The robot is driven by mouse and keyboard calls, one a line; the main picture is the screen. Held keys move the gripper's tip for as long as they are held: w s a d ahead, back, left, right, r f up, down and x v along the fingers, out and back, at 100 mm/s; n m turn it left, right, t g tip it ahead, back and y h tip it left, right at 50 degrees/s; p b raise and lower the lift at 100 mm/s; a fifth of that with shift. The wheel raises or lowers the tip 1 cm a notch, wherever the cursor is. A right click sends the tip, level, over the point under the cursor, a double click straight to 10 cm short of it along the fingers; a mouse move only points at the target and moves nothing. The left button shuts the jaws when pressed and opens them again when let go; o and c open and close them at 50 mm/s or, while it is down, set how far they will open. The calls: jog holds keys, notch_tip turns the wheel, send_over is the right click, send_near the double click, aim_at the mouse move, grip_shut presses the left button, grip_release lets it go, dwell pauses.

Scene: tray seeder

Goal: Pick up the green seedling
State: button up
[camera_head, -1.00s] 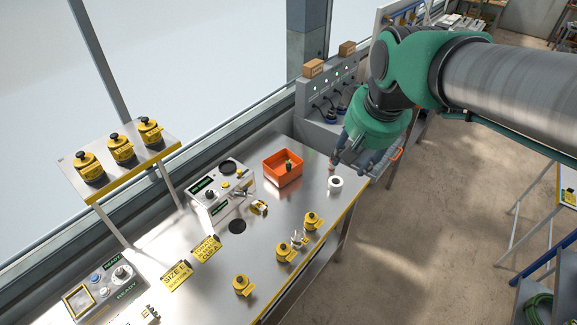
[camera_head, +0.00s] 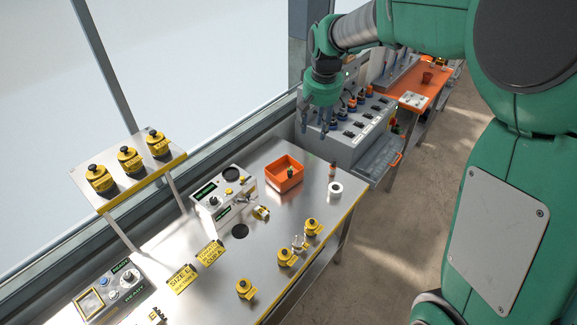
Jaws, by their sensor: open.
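An orange open box (camera_head: 272,182) stands on the metal table. A small dark green thing (camera_head: 291,172) shows inside it at the right; it may be the green seedling, but it is too small to tell. My gripper (camera_head: 315,132) points down above and behind the box, beside the grey cabinet. Its fingers look apart, with nothing seen between them.
A white ring (camera_head: 335,189) and a small brown bottle (camera_head: 332,171) stand right of the box. A white machine (camera_head: 222,197) stands left of it. Several yellow-based pieces (camera_head: 285,257) lie near the front edge. The grey cabinet (camera_head: 345,145) stands at the table's far end.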

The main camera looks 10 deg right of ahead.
jog(key=w+a+f+g+p, duration=0.1)
jog(key=w+a+f+p, duration=0.2)
jog(key=w+f, duration=0.8)
jog(key=g+p, duration=0.1)
jog(key=p, duration=0.2)
send_over(290, 171)
notch_tip(290, 171, down, 13)
jog(key=shift+w+a, duration=0.15)
jog(key=shift+a, duration=0.05)
jog(key=shift+f, duration=0.1)
notch_tip(290, 171, down, 8)
jog(key=shift+f+p, duration=0.2)
jog(key=shift+p, duration=0.15)
jog(key=shift+f, duration=0.15)
jog(key=shift+d+f, duration=0.1)
jog(key=shift+f, duration=0.5)
jog(key=shift+s+f+p, duration=0.2)
jog(key=shift+f+p, duration=0.3)
jog(key=shift+f, duration=1.35)
